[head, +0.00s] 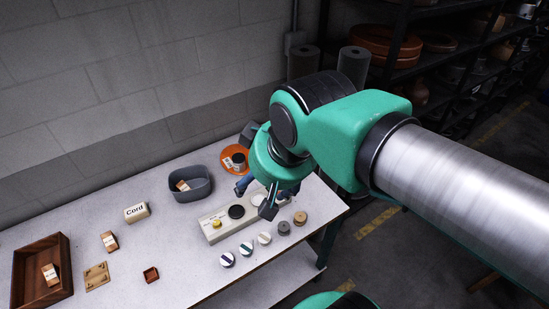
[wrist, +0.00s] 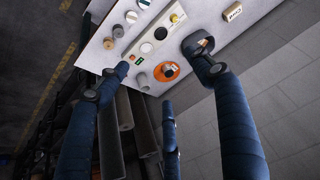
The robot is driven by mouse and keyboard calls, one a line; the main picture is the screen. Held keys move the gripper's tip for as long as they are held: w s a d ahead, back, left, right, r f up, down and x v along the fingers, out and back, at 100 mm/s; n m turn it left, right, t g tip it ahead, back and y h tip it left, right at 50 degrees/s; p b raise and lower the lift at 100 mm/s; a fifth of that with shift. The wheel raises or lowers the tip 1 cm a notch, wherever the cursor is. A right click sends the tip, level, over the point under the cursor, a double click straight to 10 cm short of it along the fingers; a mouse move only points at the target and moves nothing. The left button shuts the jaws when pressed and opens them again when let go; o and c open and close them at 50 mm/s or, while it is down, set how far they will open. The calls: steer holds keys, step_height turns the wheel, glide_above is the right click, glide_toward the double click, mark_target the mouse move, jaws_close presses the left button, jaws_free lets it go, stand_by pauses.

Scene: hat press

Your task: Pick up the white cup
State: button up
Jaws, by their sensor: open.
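I cannot tell for sure which thing is the white cup. The likeliest is a small white round piece (head: 264,238) in a row of short cylinders near the table's front right edge; it probably also shows in the wrist view (wrist: 131,17). A pale disc (wrist: 146,47) lies on the long beige panel (wrist: 172,8), partly behind my gripper in the head view. A grey cylinder (wrist: 142,79) stands near the orange dish in the wrist view. My gripper (head: 257,188) is above the table's right part, fingers spread, holding nothing; its blue fingers also show in the wrist view (wrist: 162,80).
An orange dish (head: 234,157) and a grey tub (head: 190,190) stand at the back. A "Cord" box (head: 136,212), small boxes and a wooden tray (head: 61,252) are to the left. A wall is behind; shelves (head: 455,60) are at the right.

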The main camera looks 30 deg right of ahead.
steer(key=w+d+f+m+g, duration=0.15)
steer(key=w+d, duration=0.45)
steer(key=w, duration=0.6)
steer(key=w+d+f+m+g, duration=0.15)
steer(key=w+d, duration=0.45)
steer(key=w, duration=0.6)
steer(key=w+d+f+m+g, duration=0.1)
steer(key=w+d+f, duration=0.6)
steer(key=f, duration=0.3)
steer(key=w+d+f+m+g+p, duration=0.1)
steer(key=w+d+f, duration=0.6)
steer(key=d+f, duration=0.2)
step_height(320, 180, down, 3)
steer(key=shift+d+r+m, duration=0.2)
steer(key=shift+d+m, duration=0.1)
steer(key=shift+d, duration=0.1)
step_height(320, 180, down, 9)
steer(key=shift+r+b, duration=0.2)
steer(key=shift+b, duration=0.15)
steer(key=shift+f, duration=0.15)
